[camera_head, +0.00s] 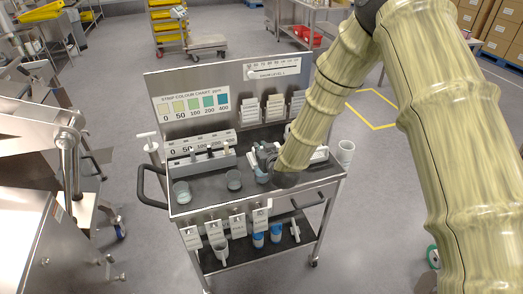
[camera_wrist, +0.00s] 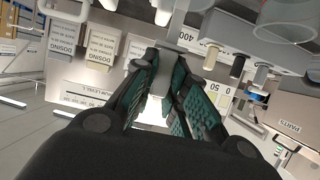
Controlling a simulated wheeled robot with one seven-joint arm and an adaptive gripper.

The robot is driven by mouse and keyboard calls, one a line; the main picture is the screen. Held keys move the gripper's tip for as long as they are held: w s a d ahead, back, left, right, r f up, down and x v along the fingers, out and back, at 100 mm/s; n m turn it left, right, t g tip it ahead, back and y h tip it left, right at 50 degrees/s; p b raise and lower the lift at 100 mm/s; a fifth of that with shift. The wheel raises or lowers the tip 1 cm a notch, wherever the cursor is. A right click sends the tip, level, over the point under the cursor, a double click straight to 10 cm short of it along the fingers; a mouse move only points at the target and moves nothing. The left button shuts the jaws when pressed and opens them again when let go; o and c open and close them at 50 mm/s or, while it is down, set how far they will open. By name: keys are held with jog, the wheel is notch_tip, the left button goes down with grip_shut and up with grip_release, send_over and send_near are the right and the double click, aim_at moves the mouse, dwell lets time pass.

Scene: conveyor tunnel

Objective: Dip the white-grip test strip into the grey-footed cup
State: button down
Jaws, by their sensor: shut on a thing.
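My gripper (camera_wrist: 165,85) is shut on a pale, whitish piece (camera_wrist: 154,108), which looks like the white-grip test strip. A narrow grey part extends beyond the fingertips toward the cups in the wrist view. In the head view my gripper (camera_head: 264,155) is low over the right part of the cart top, just above a cup with bluish contents (camera_head: 262,176). Two more clear cups stand to the left, one dark (camera_head: 234,181) and one pale (camera_head: 182,193). I cannot tell which cup has the grey foot, nor whether the strip is inside a cup.
A strip rack (camera_head: 205,160) stands behind the cups; other strips show in the wrist view (camera_wrist: 238,65). A colour chart (camera_head: 195,105) and label holders (camera_head: 275,108) are on the back panel. A white container (camera_head: 345,152) is at the cart's right.

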jog(key=shift+f+b, duration=1.3)
jog(key=shift+f, duration=0.75)
jog(key=shift+r, duration=0.2)
dwell(0.8)
jog(key=shift+r+p, duration=1.8)
jog(key=shift+r, duration=1.85)
